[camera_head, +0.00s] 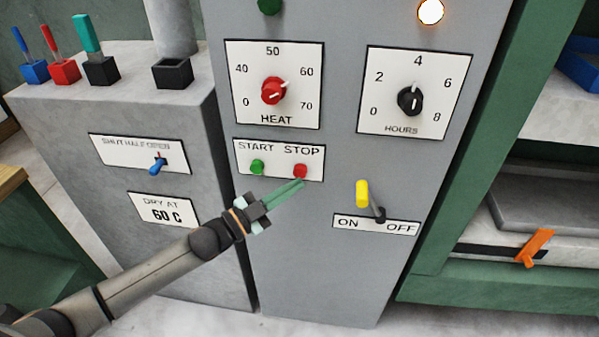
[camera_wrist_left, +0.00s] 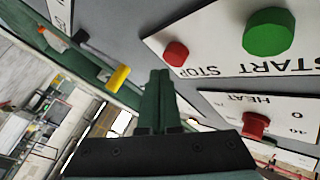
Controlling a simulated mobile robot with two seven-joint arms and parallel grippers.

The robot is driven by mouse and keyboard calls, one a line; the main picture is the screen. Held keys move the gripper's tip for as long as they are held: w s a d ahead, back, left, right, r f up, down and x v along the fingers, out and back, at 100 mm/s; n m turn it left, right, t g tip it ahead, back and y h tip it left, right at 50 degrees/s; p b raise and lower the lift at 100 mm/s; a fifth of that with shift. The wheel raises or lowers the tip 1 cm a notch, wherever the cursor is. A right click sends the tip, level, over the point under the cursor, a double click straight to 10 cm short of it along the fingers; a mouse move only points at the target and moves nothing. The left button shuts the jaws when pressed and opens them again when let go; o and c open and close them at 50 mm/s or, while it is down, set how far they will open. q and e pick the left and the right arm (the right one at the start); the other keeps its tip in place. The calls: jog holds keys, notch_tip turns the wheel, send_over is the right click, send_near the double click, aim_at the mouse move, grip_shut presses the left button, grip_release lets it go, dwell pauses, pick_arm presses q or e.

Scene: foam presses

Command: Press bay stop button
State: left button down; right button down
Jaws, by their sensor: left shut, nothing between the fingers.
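The red stop button (camera_head: 300,171) sits under the word STOP on a white plate of the grey panel, to the right of the green start button (camera_head: 257,167). In the left wrist view the red stop button (camera_wrist_left: 176,53) is just right of the fingertips, and the green start button (camera_wrist_left: 269,32) is farther right. My left gripper (camera_head: 299,184) is shut and empty, its tips just below the stop button. Whether the tips touch it I cannot tell. In the left wrist view the shut fingers (camera_wrist_left: 159,78) point up the picture. My right gripper is not in view.
Above is the red heat knob (camera_head: 273,91), with the black hours knob (camera_head: 410,100) to its right. A yellow-handled ON/OFF lever (camera_head: 363,194) sticks out right of the gripper. A blue-tipped lever (camera_head: 157,165) is on the grey box at left. A white lamp (camera_head: 431,11) glows.

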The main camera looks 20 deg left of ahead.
pick_arm(q)
jog(key=s+p, duration=0.1)
jog(key=s, duration=0.1)
jog(key=s+d+p, duration=0.1)
jog(key=s+p, duration=0.1)
jog(key=shift+s, duration=0.4)
dwell(0.5)
jog(key=s+d+f+n+g+y+p, duration=0.2)
jog(key=s+f+n+g+y+p, duration=0.3)
jog(key=s+f+n, duration=0.7)
jog(key=s+f+g+y, duration=0.2)
jog(key=s+f+y, duration=0.1)
jog(key=s, duration=0.5)
jog(key=shift+f, duration=0.75)
jog(key=shift+s+d, duration=0.1)
